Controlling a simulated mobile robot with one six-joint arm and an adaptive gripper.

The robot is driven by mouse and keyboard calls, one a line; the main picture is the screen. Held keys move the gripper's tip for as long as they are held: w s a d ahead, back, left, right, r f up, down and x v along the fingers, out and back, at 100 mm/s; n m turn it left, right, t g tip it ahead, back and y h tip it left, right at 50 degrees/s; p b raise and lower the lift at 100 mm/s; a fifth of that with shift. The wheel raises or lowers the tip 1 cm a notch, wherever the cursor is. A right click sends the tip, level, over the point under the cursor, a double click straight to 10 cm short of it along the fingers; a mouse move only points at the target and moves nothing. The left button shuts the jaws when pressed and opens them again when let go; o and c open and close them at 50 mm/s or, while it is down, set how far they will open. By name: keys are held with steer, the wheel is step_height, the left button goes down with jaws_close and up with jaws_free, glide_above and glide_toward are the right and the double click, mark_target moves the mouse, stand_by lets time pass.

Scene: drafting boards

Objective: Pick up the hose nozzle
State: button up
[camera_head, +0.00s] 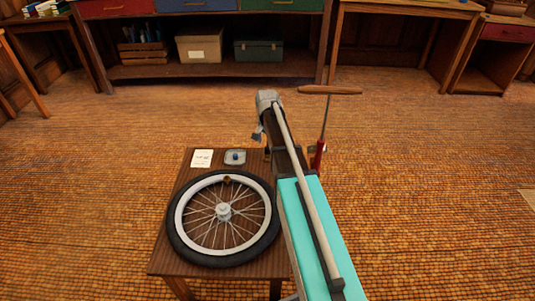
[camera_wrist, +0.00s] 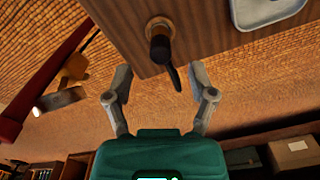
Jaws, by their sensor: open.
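A dark nozzle-like piece with a brass-coloured ring (camera_wrist: 160,48) is at the table edge in the wrist view; I take it for the hose nozzle. Its narrow black end points toward my gripper (camera_wrist: 160,88). My gripper is open, its two grey fingers apart, one to each side of the narrow end. The fingers seem not to touch it, and nothing is held. In the head view my arm covers much of this spot, and only a small dark part shows beside the arm.
A spoked wheel (camera_head: 182,240) lies on the small wooden table (camera_head: 160,262). A white card (camera_head: 202,158) and a grey tray (camera_head: 235,162) lie behind it. A red pump (camera_head: 320,155) with a wooden handle (camera_head: 330,90) stands right of my arm. Open floor lies beyond.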

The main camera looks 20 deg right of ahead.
mark_target(267, 148)
steer(key=shift+f+b, duration=2.1)
steer(key=shift+f, duration=0.2)
jaws_close()
